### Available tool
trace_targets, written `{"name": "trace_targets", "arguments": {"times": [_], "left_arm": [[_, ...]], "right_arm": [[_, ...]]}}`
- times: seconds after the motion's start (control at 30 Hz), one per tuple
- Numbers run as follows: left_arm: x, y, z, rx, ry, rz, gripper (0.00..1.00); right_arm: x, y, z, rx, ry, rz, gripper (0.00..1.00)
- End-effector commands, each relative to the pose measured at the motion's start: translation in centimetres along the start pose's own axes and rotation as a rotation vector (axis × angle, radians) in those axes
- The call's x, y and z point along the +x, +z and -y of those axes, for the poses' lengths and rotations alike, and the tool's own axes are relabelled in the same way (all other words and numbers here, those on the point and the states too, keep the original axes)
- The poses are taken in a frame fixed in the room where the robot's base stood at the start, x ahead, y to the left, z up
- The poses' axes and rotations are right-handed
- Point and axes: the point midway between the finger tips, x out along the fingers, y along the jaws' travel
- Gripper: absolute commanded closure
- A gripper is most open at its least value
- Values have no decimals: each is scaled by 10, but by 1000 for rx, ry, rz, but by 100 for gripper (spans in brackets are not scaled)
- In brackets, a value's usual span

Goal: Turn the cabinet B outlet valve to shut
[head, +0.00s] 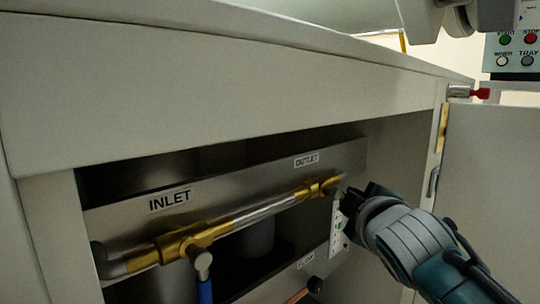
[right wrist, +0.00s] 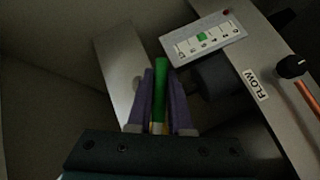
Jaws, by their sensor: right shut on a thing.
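The brass outlet valve (head: 318,188) sits on the pipe under the OUTLET label (head: 306,159), inside the open cabinet. My right gripper (head: 347,197) reaches in from the lower right, just right of the valve. In the right wrist view its two purple fingers (right wrist: 160,100) are shut on a green handle (right wrist: 160,88), which stands up between them. In the head view the gripper hides this handle. Which cabinet letter this is cannot be read. My left gripper is not in view.
The brass inlet valve (head: 184,244) has a blue handle (head: 205,290) hanging down. A white scale plate with a green mark (right wrist: 210,40) and a black FLOW knob (right wrist: 291,66) sit close by. The open door (head: 490,200) stands at right. A button panel (head: 515,52) is above.

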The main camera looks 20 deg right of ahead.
Motion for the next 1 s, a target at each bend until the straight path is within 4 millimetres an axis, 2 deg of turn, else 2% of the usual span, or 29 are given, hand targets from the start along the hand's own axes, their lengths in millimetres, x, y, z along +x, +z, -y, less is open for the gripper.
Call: {"name": "trace_targets", "arguments": {"times": [0.03,0.1,0.5,0.73,1.0], "left_arm": [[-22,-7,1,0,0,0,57],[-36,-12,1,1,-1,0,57],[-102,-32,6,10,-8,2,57],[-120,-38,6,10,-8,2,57],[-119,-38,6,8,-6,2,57]], "right_arm": [[-3,-5,-8,28,-32,10,100],[-4,-4,-4,73,-78,24,100],[-10,-4,20,335,-339,98,100],[-16,-5,34,481,-485,139,100],[-22,-9,47,629,-630,176,100]]}}
